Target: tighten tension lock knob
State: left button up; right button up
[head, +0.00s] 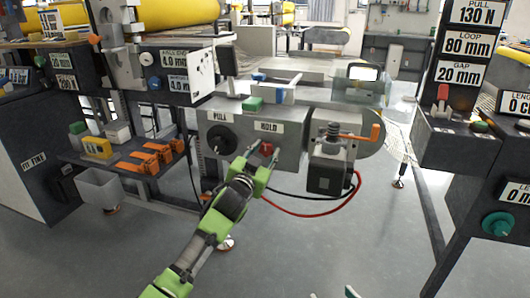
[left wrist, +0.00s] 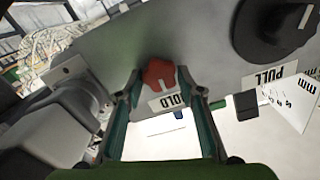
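The red star-shaped knob (head: 266,149) sits on the front of a grey box (head: 290,150), just below the HOLD label (head: 268,127). In the left wrist view, which is turned upside down, the red knob (left wrist: 159,75) lies between my left gripper's fingertips (left wrist: 160,72). The fingers are apart, one on each side of the knob, with a narrow gap showing. In the head view my left gripper (head: 257,163) reaches up to the knob from below and partly covers it.
A black round knob (head: 221,139) under the PULL label is left of the red knob. A motor block (head: 328,170) with an orange lever and red hose (head: 318,214) is at right. Orange clamps (head: 150,156) lie on a shelf at left. The floor below is open.

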pick_arm(q)
jog(key=c, duration=0.5)
